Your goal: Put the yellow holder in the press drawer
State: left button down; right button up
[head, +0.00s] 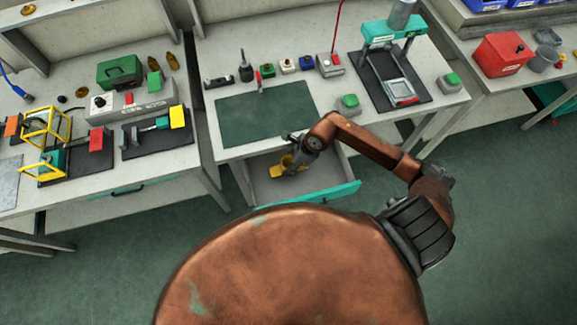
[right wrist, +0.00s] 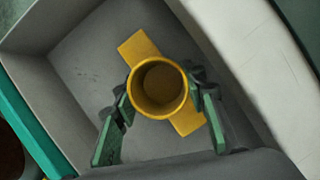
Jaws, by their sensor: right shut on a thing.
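The yellow holder (right wrist: 160,86) is a round cup with two flat tabs. In the right wrist view it is between the two green-padded fingers of my right gripper (right wrist: 158,100), which is shut on it. In the head view the holder (head: 285,163) shows small and partly hidden by my gripper (head: 294,162). The press drawer (head: 320,184) is pulled open below the middle bench, with a teal front. The holder is over the grey drawer interior (right wrist: 88,45); I cannot tell whether it touches the floor. The drawer looks otherwise empty. My left gripper is not in view.
The middle bench carries a green mat (head: 262,113), a green press (head: 393,40) on a black base, and several small parts along the back. The left bench (head: 150,170) holds yellow-framed fixtures. A red bin (head: 502,54) stands on the right bench.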

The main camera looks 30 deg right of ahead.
jog(key=shift+f, duration=1)
jog(key=o, duration=1.2)
jog(key=shift+f, duration=0.1)
jog(key=p+v, duration=0.1)
jog(key=v, duration=1.1)
